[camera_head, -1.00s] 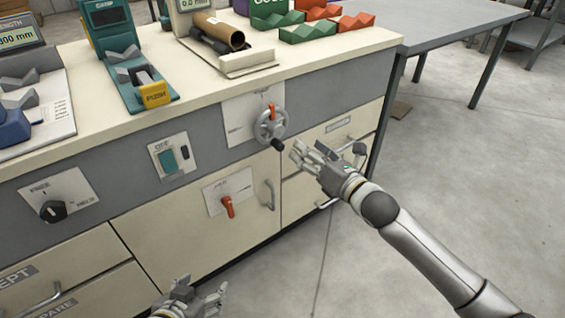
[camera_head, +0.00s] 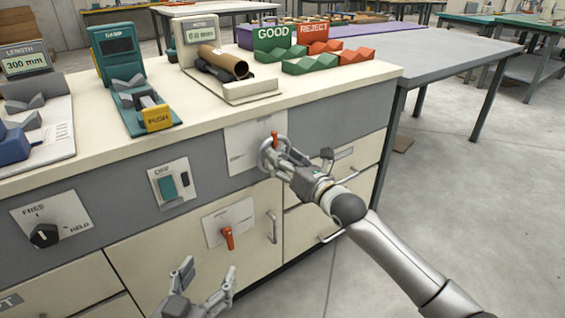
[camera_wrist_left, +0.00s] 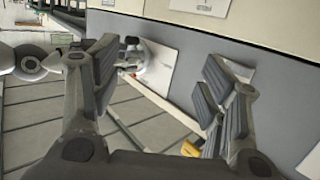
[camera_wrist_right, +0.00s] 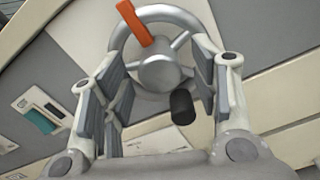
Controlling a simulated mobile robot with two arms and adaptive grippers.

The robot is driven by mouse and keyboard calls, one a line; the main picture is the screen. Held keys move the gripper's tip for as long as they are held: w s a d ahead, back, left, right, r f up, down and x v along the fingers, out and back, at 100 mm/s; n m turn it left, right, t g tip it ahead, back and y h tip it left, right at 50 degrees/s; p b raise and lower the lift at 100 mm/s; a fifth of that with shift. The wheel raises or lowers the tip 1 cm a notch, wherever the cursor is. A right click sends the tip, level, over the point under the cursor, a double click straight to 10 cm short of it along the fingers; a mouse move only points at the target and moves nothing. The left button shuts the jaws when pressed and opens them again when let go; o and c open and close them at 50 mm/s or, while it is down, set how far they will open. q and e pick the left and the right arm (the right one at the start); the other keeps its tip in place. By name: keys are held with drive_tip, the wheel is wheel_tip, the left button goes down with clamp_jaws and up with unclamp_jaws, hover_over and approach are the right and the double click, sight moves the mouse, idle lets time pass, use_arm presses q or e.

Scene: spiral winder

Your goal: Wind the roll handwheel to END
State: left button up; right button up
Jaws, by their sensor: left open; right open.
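The roll handwheel (camera_head: 266,158) is a grey spoked wheel on a pale plate on the bench front. In the right wrist view the handwheel (camera_wrist_right: 158,72) shows its hub, a black crank knob (camera_wrist_right: 183,107) and an orange pointer (camera_wrist_right: 134,22) at its top. My right gripper (camera_head: 279,160) is open in front of the wheel, covering part of it in the head view. In the right wrist view the hub and knob lie between its spread fingers; contact cannot be told. My left gripper (camera_head: 209,275) is open and empty, low in front of the cabinet, fingers pointing up.
An orange lever (camera_head: 228,238) on a plate, a green switch (camera_head: 167,187) and a black FREE/HELD knob (camera_head: 44,235) are on the bench front. Drawer handles (camera_head: 339,178) lie right of the wheel.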

use_arm(q)
drive_tip(key=shift+w+d+r+t, duration=0.15)
drive_tip(key=shift+r+t, duration=0.15)
drive_tip(key=shift+r, duration=0.25)
use_arm(e)
drive_tip(key=shift+w+a, duration=0.25)
drive_tip(key=shift+w, duration=0.05)
